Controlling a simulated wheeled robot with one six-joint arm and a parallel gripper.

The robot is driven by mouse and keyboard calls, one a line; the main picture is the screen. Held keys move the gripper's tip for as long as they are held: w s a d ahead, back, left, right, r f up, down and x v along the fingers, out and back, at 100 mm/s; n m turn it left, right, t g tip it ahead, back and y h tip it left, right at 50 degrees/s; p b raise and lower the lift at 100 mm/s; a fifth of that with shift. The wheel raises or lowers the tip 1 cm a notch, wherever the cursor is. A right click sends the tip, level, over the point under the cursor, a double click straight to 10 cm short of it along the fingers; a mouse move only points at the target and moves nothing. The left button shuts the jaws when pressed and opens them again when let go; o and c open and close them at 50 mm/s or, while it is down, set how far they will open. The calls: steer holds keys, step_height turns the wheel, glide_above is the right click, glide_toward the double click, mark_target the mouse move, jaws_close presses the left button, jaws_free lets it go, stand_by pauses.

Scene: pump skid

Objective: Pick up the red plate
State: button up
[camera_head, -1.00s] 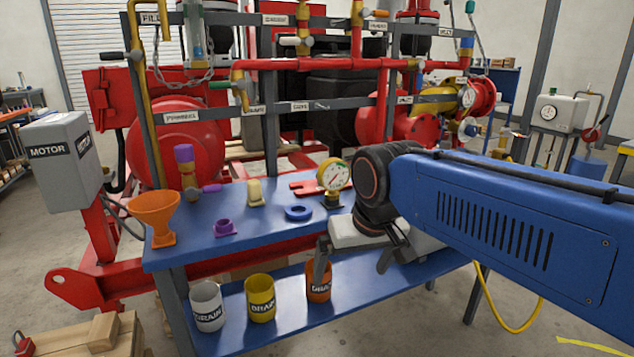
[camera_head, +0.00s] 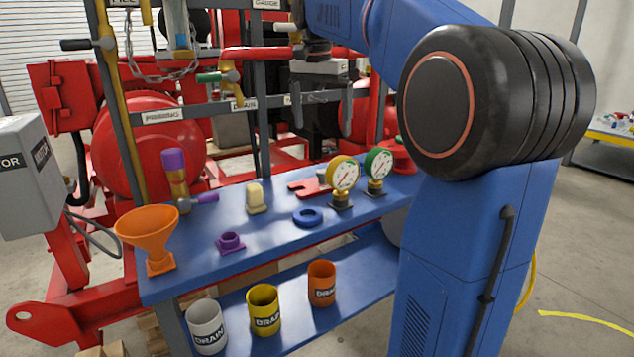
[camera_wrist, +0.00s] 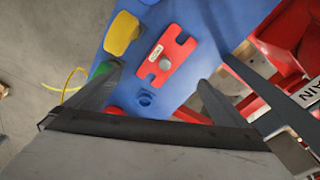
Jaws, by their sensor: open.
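The red plate (camera_head: 306,188) lies on the blue tabletop, partly hidden behind the yellow gauge (camera_head: 343,174) in the head view. In the wrist view the red plate (camera_wrist: 175,58) shows whole, flat, with a slot at each end and a small white label. My gripper (camera_head: 323,115) is open and empty, pointing down well above the table, near the skid's frame bars. In the wrist view my gripper's fingers (camera_wrist: 160,75) stand apart, with the plate showing between and beyond them.
A green gauge (camera_head: 378,165) stands right of the yellow gauge. A blue ring (camera_head: 307,217), a beige block (camera_head: 256,198), a purple fitting (camera_head: 230,243) and an orange funnel (camera_head: 148,236) are on the tabletop. Grey skid bars (camera_head: 215,106) rise behind it. Cups (camera_head: 263,308) stand on the lower shelf.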

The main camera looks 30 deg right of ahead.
mark_target(322, 171)
steer(key=shift+m, duration=0.3)
steer(key=f, duration=0.3)
steer(key=w+d+f, duration=0.1)
steer(key=f, duration=0.3)
steer(key=w+d+f, duration=0.1)
steer(key=f, duration=0.3)
steer(key=shift+f, duration=0.25)
steer(key=shift+w+f, duration=0.15)
steer(key=shift+f, duration=1.2)
steer(key=shift+w+f, duration=0.15)
steer(key=shift+f, duration=1.15)
steer(key=c, duration=1.7)
